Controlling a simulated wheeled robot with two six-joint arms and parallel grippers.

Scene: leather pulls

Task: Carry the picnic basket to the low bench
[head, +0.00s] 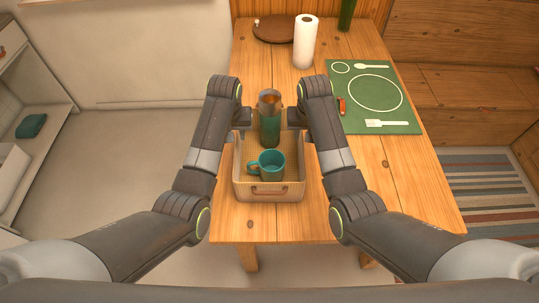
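The tan picnic basket (240,175) stands on the wooden table, near its front edge, with a leather pull on its near wall. A teal mug (270,165) and a dark green flask (270,127) with a copper-coloured top are inside it. My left gripper (242,119) is at the far left side of the basket and my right gripper (296,119) is at the far right side. Their fingertips are small and partly hidden, so I cannot tell whether they hold the basket. A low wooden bench (470,88) runs along the right wall.
The table (400,185) also bears a green placemat (343,105) with a small red item (341,106), a paper roll (305,42), a round brown board (273,29) and a green bottle (347,14). A striped rug (485,190) lies right of the table.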

